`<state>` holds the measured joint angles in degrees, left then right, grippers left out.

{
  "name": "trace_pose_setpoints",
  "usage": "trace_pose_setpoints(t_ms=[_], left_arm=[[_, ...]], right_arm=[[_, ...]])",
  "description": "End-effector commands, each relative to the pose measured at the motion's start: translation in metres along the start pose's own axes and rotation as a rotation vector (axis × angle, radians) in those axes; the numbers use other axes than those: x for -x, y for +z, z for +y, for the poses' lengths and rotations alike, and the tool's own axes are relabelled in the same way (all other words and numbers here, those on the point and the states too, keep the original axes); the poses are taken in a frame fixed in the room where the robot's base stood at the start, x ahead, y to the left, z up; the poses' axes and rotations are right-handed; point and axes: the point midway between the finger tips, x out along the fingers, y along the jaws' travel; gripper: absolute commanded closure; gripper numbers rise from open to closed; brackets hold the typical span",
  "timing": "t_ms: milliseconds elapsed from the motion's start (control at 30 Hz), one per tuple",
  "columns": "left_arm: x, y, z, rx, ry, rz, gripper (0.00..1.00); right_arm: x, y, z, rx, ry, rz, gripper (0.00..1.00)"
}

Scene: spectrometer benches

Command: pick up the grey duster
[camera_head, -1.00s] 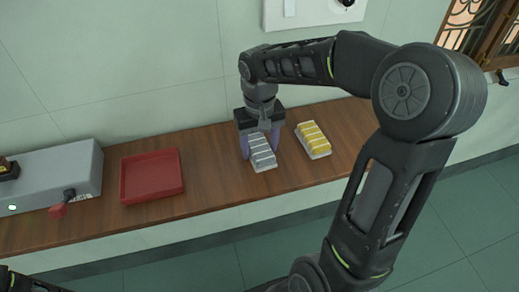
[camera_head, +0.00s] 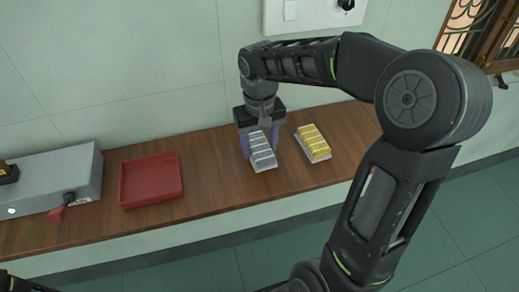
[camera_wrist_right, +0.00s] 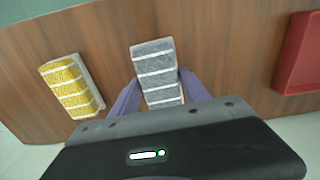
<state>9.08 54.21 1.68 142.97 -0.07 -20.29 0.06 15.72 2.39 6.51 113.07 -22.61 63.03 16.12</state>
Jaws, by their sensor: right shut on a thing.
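The grey duster (camera_head: 262,154), grey with white stripes across it, is on the wooden bench in the head view. My right gripper (camera_head: 260,147) points down over it, with a purple finger on each side. In the right wrist view the grey duster (camera_wrist_right: 156,72) lies between the two purple fingers of the gripper (camera_wrist_right: 157,92), which is shut on it. I cannot tell whether the duster is clear of the bench. Only a dark bit of my left arm shows at the lower left of the head view, and its gripper is not in view.
A yellow striped duster (camera_head: 313,143) lies just right of the gripper. A red tray (camera_head: 151,202) sits to the left on the bench (camera_head: 212,165). A grey box (camera_head: 60,175) with a red-tipped knob stands at the far left. The wall is close behind.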

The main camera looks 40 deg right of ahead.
Motion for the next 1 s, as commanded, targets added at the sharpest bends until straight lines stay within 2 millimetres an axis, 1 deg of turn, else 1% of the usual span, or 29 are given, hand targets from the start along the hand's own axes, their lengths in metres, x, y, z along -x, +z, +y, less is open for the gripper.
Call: trace_pose_setpoints(t_ms=[300, 433, 600, 1000], left_arm=[[-0.004, 0.0, -0.001, 0.0, 0.0, 0.0, 1.0], [-0.004, 0.0, -0.002, 0.0, 0.0, 0.0, 1.0], [-0.004, 0.0, -0.002, 0.0, 0.0, 0.0, 1.0], [-0.004, 0.0, -0.002, 0.0, 0.0, 0.0, 1.0]], right_arm=[[0.06, -0.001, 0.0, 0.0, -0.001, 0.004, 0.88], [0.077, 0.0, 0.0, 0.0, 0.0, 0.001, 0.88], [0.084, 0.0, 0.0, 0.001, 0.0, 0.0, 0.88], [0.084, 0.0, 0.0, 0.0, 0.0, -0.001, 0.88]])
